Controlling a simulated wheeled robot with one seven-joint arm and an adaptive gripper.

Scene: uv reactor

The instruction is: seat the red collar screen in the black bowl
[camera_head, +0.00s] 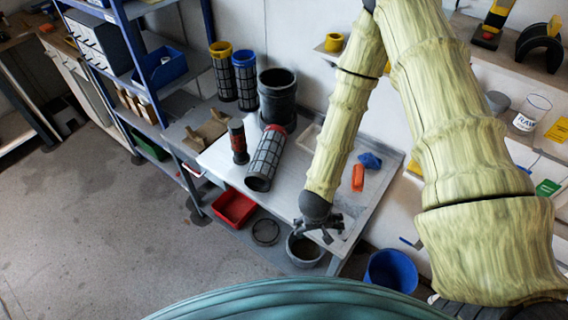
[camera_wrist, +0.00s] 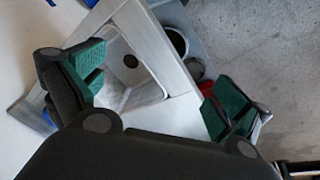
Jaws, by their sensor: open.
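The red collar screen (camera_head: 264,160) lies on its side on the pale bench in the head view, a dark mesh cylinder with its red collar toward the back. The black bowl (camera_head: 277,98) is a dark, open-topped upright cylinder at the back of the bench, just behind the screen's collar; its inside is hidden. My gripper (camera_head: 319,228) is near the bench's front edge, to the right of and in front of the screen, apart from both. In the wrist view my gripper (camera_wrist: 158,88) has its green-padded fingers wide apart with nothing held between them.
Yellow-collared (camera_head: 223,74) and blue-collared (camera_head: 245,82) screens stand left of the bowl. A dark bottle (camera_head: 238,146) stands left of the red collar screen. A grey bucket (camera_head: 304,251) and red bin (camera_head: 234,208) sit below.

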